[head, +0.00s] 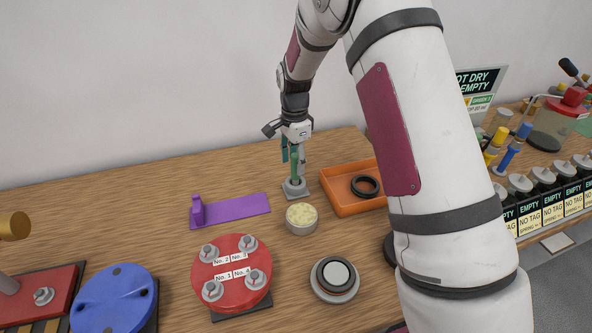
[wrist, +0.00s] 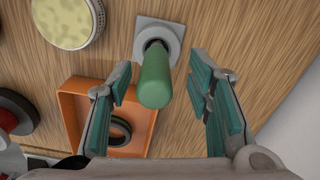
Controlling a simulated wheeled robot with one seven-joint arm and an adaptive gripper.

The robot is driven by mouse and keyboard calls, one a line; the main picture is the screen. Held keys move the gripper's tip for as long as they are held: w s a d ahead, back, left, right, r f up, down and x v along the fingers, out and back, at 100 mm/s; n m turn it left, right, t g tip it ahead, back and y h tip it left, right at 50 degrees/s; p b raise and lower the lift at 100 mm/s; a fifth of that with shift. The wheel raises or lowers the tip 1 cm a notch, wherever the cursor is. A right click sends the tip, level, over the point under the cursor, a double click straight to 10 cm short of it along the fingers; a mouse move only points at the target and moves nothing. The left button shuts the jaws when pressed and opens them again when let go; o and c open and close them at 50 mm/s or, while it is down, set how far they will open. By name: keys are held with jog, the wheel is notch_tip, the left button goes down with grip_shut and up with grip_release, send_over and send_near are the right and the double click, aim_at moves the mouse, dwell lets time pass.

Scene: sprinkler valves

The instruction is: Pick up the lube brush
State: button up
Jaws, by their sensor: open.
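The lube brush has a green handle (wrist: 153,80) and stands upright in a small grey square holder (wrist: 160,32). In the head view the brush (head: 294,165) and its holder (head: 296,189) are on the wooden bench near the back, partly hidden by my gripper. My gripper (wrist: 163,90) is open, with its teal-padded fingers on either side of the green handle. The handle is between the fingers, and a gap shows on both sides. The bristle end is hidden inside the holder.
An orange tray (head: 336,198) with a black ring (head: 365,186) is close to the right of the holder. A tin of pale yellow grease (head: 301,217) stands in front. A red valve cover (head: 232,280) is farther forward.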

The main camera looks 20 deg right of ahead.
aim_at(295, 178)
jog(key=shift+s+d+f+p, duration=0.1)
jog(key=shift+f+p, duration=0.1)
jog(key=shift+f, duration=0.75)
jog(key=shift+s+f+p, duration=0.1)
jog(key=shift+f+p, duration=0.05)
jog(key=shift+f, duration=0.8)
grip_shut()
